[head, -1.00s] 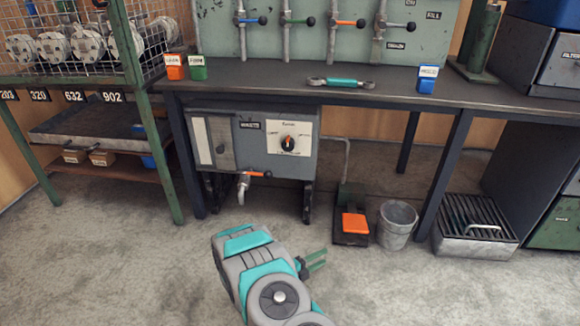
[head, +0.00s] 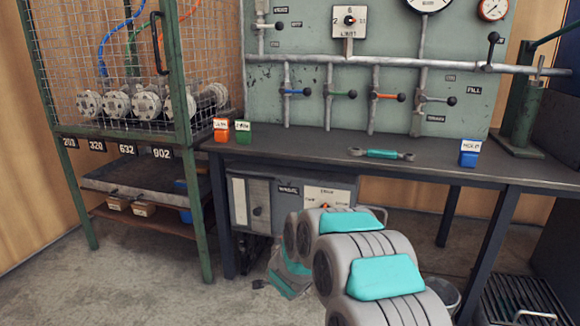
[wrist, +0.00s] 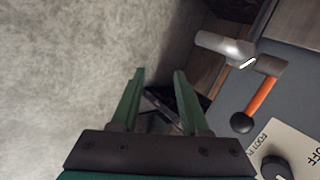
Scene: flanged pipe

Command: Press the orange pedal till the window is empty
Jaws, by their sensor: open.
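The orange pedal does not show in either current view; in the head view my arm covers the floor under the bench. The grey unit (head: 262,208) below the bench has a narrow pale strip (head: 239,200) at its left, perhaps the window; its fill is too small to tell. My gripper (wrist: 159,72) is open and empty, with two green fingers apart. In the wrist view, the unit's metal spout (wrist: 225,45) and orange valve lever (wrist: 262,97) are to the right of the fingers. A dial (wrist: 277,166) on a pale plate is at lower right.
The bench (head: 330,152) bears a teal tool (head: 381,153) and small labelled blocks. A bucket (head: 450,298) shows partly behind my arm. A grated tray (head: 523,300) is at lower right, a shelf rack (head: 140,145) at left. Floor at lower left is clear.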

